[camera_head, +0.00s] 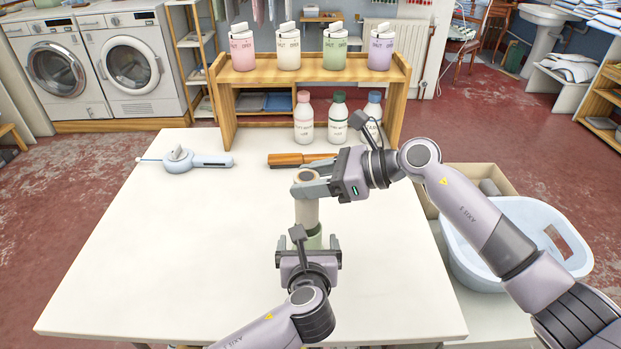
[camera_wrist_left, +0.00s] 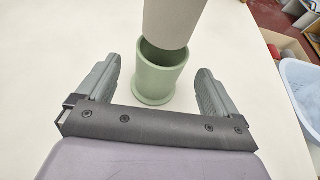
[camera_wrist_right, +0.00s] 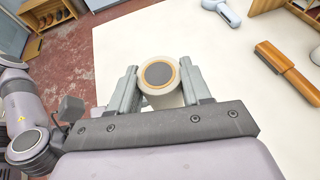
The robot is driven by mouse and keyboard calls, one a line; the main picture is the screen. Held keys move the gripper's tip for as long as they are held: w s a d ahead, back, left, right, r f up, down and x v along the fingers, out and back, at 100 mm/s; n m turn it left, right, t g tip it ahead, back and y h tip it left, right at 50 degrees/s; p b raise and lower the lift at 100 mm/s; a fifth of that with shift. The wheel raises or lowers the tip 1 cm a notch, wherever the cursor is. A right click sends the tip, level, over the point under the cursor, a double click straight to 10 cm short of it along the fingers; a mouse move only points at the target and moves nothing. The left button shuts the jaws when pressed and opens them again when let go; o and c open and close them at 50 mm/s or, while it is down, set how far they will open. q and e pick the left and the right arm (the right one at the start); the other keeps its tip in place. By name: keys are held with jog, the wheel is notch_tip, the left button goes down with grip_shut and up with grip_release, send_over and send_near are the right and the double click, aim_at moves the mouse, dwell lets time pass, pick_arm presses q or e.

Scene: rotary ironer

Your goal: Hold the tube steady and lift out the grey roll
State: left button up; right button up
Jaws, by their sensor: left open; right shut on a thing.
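The grey roll (camera_head: 306,212) is upright, a pale grey-beige cylinder. My right gripper (camera_head: 309,185) is shut on its upper end. In the right wrist view the roll's top (camera_wrist_right: 159,74) shows a dark disc with a tan ring between the fingers (camera_wrist_right: 160,88). The green tube (camera_wrist_left: 160,78) stands upright on the table. The roll's lower end (camera_wrist_left: 172,30) shows at the tube's mouth, with dark interior visible below it; I cannot tell whether it is fully clear of the rim. My left gripper (camera_wrist_left: 160,92) is open, its fingers apart on either side of the tube, not touching it.
A wooden shelf (camera_head: 225,110) with several bottles stands at the table's back. A brown wooden-handled object (camera_head: 287,159) lies just behind the roll. A pale blue tool (camera_head: 200,161) lies back left. A blue basin (camera_head: 465,262) is at the right.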

pick_arm(q)
jog(key=v, duration=0.9)
jog(key=shift+s, duration=0.25)
pick_arm(e)
jog(key=shift+s, duration=0.1)
